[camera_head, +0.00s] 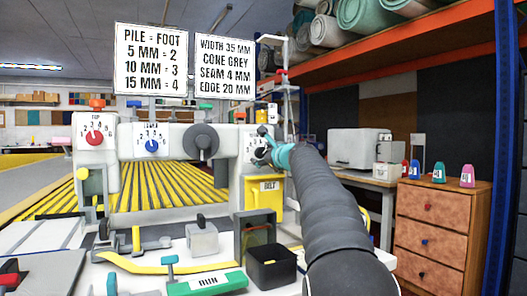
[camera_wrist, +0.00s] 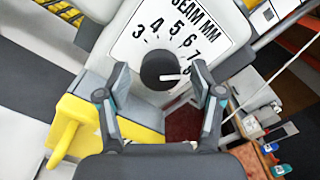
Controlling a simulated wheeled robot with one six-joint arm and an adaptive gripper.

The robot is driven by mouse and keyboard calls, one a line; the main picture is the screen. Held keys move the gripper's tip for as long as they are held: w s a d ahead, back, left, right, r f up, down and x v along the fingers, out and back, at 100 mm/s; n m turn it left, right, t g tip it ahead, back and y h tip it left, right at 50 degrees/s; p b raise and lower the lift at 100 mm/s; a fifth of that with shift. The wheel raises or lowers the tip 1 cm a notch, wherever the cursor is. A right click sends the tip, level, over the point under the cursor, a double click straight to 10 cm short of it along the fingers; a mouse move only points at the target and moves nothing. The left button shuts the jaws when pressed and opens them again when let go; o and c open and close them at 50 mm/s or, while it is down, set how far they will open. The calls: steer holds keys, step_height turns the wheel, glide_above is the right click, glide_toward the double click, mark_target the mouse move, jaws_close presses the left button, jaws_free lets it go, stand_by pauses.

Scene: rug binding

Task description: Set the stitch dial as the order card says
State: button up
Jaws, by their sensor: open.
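The order card (camera_head: 225,67) at the top of the head view reads width 35 mm, cone grey, seam 4 mm, edge 20 mm. The stitch dial is a white plate marked SEAM MM (camera_wrist: 203,25) in the wrist view, with 3 to 7 readable. Its black knob (camera_wrist: 158,68) has a white pointer aimed right, below the 7; the mark there is partly hidden by a finger. My gripper (camera_wrist: 165,80) is open, one finger on each side of the knob, with visible gaps. In the head view my gripper (camera_head: 268,146) partly covers the dial (camera_head: 253,148).
A pile-and-foot sign (camera_head: 150,60) stands left of the card. The machine carries a red-knob dial (camera_head: 94,137) and a blue-knob dial (camera_head: 151,145). A yellow BELT box (camera_head: 264,192) hangs below the seam dial; a black bin (camera_head: 271,267) stands in front.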

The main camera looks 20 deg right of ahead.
steer(key=shift+w, duration=0.55)
steer(key=c, duration=1)
steer(key=shift+d, duration=0.25)
steer(key=shift+c, duration=0.8)
steer(key=shift+a, duration=0.2)
